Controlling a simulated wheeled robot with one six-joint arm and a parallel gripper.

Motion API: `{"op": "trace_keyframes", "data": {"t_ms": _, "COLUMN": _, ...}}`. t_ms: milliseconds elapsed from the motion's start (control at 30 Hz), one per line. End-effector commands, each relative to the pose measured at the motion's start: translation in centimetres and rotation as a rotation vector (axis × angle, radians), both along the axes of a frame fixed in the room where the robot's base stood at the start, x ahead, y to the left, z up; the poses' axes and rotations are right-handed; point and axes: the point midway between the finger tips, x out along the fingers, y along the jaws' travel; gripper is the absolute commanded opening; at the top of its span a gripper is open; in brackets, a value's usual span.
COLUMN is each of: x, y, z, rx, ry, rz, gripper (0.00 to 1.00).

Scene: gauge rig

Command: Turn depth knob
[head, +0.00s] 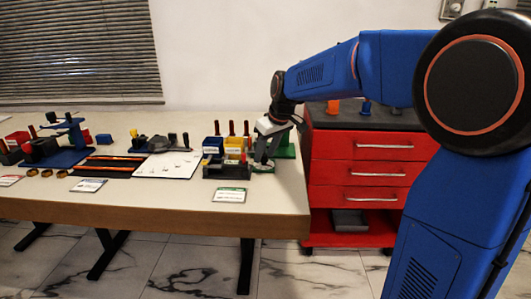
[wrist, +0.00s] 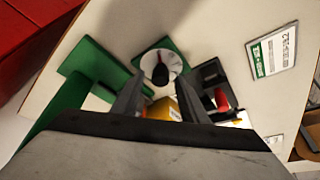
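A round white dial (wrist: 160,62) with a dark knob (wrist: 160,74) in its middle sits on a green base (wrist: 135,62) in the wrist view. I take this to be the depth knob. My gripper (wrist: 159,84) is open, with its two grey fingers spread and pointing toward the dial. The knob appears between the fingertips, and I cannot tell whether they touch it. In the head view my gripper (head: 265,163) points down at the table's right end, and it hides most of the knob. A green stand (head: 287,146) shows behind it.
Left of my gripper are a yellow bin (head: 234,145), a dark holder (head: 226,171) and several red-handled tools. A green-edged label card (head: 229,195) lies in front. A red drawer cabinet (head: 365,165) stands right of the table (head: 150,203). More tools lie farther left.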

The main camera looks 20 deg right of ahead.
Motion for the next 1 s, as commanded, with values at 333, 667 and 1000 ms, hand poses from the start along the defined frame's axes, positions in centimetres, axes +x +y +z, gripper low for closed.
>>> {"op": "trace_keyframes", "data": {"t_ms": 333, "x": 0.00, "y": -0.01, "z": 0.04, "rx": 0.000, "ry": 0.000, "rz": 0.000, "gripper": 0.00}}
{"op": "trace_keyframes", "data": {"t_ms": 667, "x": -0.03, "y": 0.08, "z": 0.06, "rx": 0.000, "ry": -0.001, "rz": -0.040, "gripper": 0.00}}
{"op": "trace_keyframes", "data": {"t_ms": 1000, "x": -0.07, "y": 0.33, "z": 0.08, "rx": 0.000, "ry": -0.002, "rz": -0.264, "gripper": 0.00}}
